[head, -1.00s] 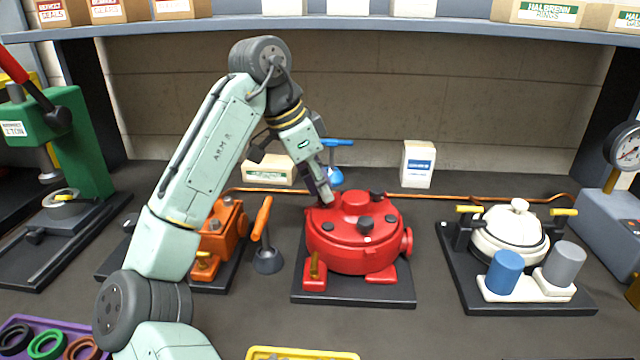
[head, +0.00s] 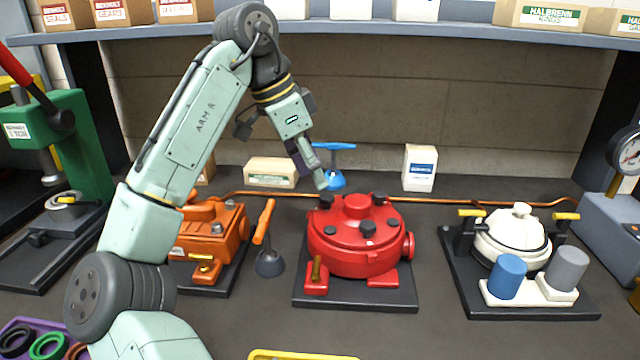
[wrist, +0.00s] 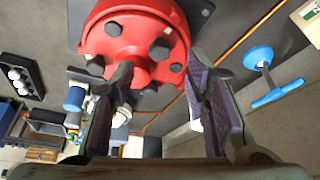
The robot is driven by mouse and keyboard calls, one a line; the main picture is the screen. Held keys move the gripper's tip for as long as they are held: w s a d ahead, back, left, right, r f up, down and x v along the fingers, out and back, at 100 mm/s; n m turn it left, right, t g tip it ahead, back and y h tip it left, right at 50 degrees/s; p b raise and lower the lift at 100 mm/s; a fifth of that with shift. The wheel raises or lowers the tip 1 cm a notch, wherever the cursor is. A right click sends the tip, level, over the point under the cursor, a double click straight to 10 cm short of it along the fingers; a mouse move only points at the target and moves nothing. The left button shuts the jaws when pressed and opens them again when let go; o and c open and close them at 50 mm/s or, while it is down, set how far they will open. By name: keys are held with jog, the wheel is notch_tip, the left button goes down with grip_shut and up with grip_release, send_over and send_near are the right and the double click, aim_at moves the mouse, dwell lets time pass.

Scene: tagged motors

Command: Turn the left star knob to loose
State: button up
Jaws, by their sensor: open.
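A red round motor (head: 352,252) sits on a dark base plate, with several dark knobs on its top. The left dark knob (head: 326,201) is at its upper left edge in the head view. My gripper (head: 321,180) is just above and behind that knob, pointing down, apparently apart from it. In the wrist view my gripper (wrist: 160,68) has its two fingers spread, with nothing held between them. The red motor (wrist: 135,35) fills the top of that view. A dark knob (wrist: 159,49) shows between and beyond the fingertips. Which knob it is I cannot tell.
A blue T-handle valve (head: 335,170) stands behind the motor, close to my gripper. An orange motor (head: 212,240) and an orange-handled lever (head: 266,240) are on the left. A white motor (head: 510,235) is on the right. A copper pipe (head: 450,197) runs along the back.

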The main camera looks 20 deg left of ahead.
jog(key=v, duration=0.7)
jog(key=shift+s+f, duration=0.1)
jog(key=shift+f, duration=0.05)
